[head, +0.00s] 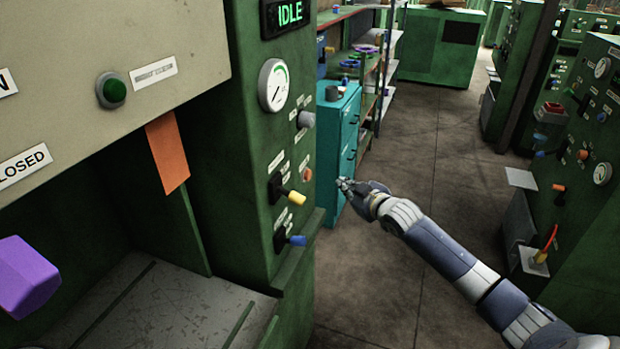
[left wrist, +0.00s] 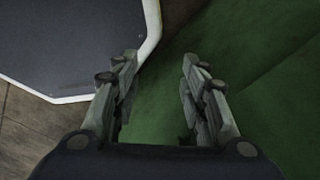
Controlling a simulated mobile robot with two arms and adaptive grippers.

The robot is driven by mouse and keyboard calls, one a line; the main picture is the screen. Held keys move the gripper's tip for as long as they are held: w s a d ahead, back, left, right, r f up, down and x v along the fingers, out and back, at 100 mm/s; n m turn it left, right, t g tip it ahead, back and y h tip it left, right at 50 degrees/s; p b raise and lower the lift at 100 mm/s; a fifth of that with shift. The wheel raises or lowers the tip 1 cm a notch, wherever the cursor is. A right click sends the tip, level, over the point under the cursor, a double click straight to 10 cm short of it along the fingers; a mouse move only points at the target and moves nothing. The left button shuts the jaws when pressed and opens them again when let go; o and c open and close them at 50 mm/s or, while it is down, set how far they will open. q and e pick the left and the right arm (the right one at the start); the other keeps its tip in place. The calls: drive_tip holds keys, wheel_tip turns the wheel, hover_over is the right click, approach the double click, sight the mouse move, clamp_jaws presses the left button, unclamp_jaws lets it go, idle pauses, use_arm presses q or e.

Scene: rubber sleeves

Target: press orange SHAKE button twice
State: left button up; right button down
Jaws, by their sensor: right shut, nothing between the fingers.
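An orange button (head: 307,174) sits on the side panel of the green machine, below a grey knob (head: 306,119). Its label is too small to read. My right gripper (head: 344,183) is shut and empty, just right of the orange button in the head view, with a gap between them in the picture. My left gripper (left wrist: 160,70) shows only in the left wrist view; its two fingers are apart with nothing between them, over a green surface.
A yellow-tipped lever (head: 296,197) and a blue-tipped lever (head: 297,240) stick out below the button. A dial gauge (head: 273,85) and an IDLE display (head: 289,14) are above. A teal cabinet (head: 338,140) stands behind my right gripper. The floor aisle (head: 420,150) is clear.

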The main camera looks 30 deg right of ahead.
sight(308, 175)
use_arm(q)
drive_tip(key=shift+w+d+f+b, duration=0.25)
drive_tip(key=shift+w+f+b, duration=0.25)
drive_tip(key=shift+f, duration=0.25)
use_arm(e)
drive_tip(key=w+a, duration=0.4)
drive_tip(key=shift+w, duration=0.4)
use_arm(q)
drive_tip(key=shift+s+a, duration=0.1)
drive_tip(key=shift+s, duration=0.15)
use_arm(e)
drive_tip(key=shift+a, duration=0.1)
drive_tip(key=shift+w, duration=0.1)
use_arm(q)
drive_tip(key=shift+r, duration=0.15)
use_arm(e)
drive_tip(key=shift+w+a, duration=0.25)
drive_tip(key=shift+a, duration=0.05)
